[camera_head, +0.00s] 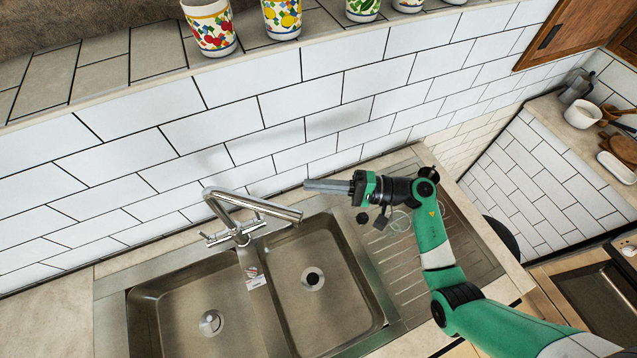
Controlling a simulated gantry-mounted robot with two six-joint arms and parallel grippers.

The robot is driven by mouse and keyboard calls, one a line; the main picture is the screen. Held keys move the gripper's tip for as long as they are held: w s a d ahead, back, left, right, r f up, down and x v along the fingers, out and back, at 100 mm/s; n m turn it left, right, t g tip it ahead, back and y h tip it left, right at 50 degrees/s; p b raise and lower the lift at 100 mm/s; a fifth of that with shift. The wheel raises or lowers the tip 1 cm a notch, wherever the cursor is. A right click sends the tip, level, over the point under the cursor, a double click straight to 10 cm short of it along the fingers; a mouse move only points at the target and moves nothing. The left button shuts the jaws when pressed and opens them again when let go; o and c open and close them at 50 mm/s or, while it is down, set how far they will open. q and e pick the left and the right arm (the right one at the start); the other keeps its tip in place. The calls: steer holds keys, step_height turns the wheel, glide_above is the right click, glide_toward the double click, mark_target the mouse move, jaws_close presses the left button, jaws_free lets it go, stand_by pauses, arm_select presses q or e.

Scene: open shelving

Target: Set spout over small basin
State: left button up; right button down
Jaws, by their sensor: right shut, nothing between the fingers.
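A chrome faucet (237,233) stands at the back of a steel sink, on the divider between two basins. Its spout (262,207) points right, and its tip lies over the back edge of the right basin (345,310). The left basin (165,310) has no spout over it. I cannot tell for sure which basin is the smaller. My right gripper (308,185) is shut and empty, with its fingers pointing left. In the picture they are just above the spout's tip, with a small gap. My left gripper is not in view.
A ribbed drainboard (425,245) lies right of the basins, under my right arm. A white tiled wall (330,100) rises close behind the faucet. Painted cups (211,28) stand on the ledge above. The space over both basins is clear.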

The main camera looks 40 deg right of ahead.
steer(key=w+a+r+p, duration=0.1)
steer(key=w+a+p, duration=0.2)
steer(key=a, duration=0.5)
steer(key=shift+p, duration=0.35)
steer(key=shift+w, duration=0.1)
